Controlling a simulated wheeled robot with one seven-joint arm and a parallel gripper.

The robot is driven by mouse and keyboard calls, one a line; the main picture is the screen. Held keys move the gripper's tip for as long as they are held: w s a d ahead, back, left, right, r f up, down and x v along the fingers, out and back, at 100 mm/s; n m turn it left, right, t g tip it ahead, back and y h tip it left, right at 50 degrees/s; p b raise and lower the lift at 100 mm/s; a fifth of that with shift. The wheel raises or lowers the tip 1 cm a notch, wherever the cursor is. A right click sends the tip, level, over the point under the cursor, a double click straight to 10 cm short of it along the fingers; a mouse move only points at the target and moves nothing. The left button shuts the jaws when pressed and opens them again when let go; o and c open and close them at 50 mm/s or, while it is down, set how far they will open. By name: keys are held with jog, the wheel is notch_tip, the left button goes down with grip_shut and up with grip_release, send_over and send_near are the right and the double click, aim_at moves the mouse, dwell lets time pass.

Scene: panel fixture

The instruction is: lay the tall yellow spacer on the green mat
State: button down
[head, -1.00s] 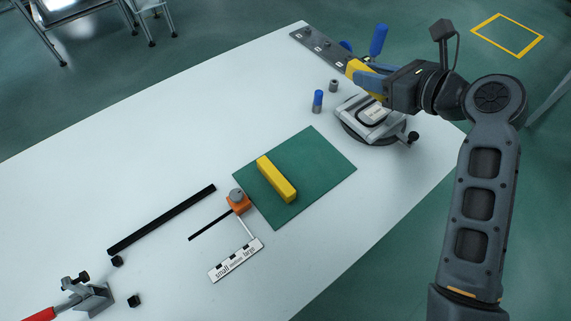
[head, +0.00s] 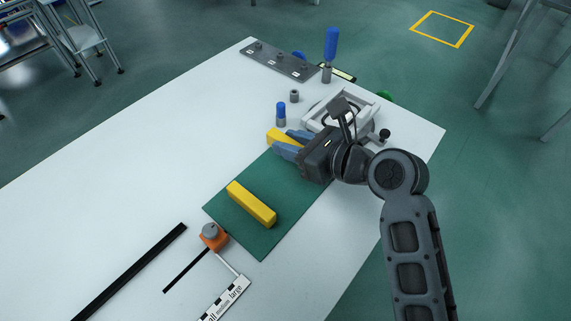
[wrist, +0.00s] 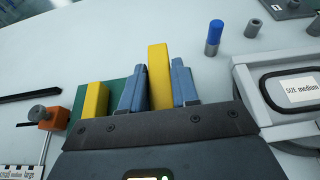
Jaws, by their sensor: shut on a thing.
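My gripper (head: 289,141) is shut on a yellow spacer (head: 277,135), whose end sticks out past the blue fingers. In the wrist view the held spacer (wrist: 159,72) stands between both fingers. The gripper is at the far edge of the green mat (head: 230,224); how high the spacer is above it I cannot tell. A second yellow block (head: 251,204) lies on the mat nearer the camera. It also shows left of the fingers in the wrist view (wrist: 95,100). My gripper hides part of the held spacer and the mat's far right part.
A blue-topped peg (head: 281,114) and a grey nut (head: 294,96) stand just beyond the gripper. A light-framed fixture (head: 352,104) is close behind it. An orange block with a grey knob (head: 211,237) stands by the mat's near-left edge.

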aim_at(287, 176)
jog(key=shift+s+a+f, duration=0.45)
jog(key=shift+s+f, duration=0.2)
jog(key=shift+s, duration=0.2)
jog(key=shift+f, duration=1.9)
jog(key=shift+f, duration=0.1)
jog(key=c, duration=0.8)
grip_release()
jog(key=shift+c, duration=0.2)
jog(key=v, duration=1.2)
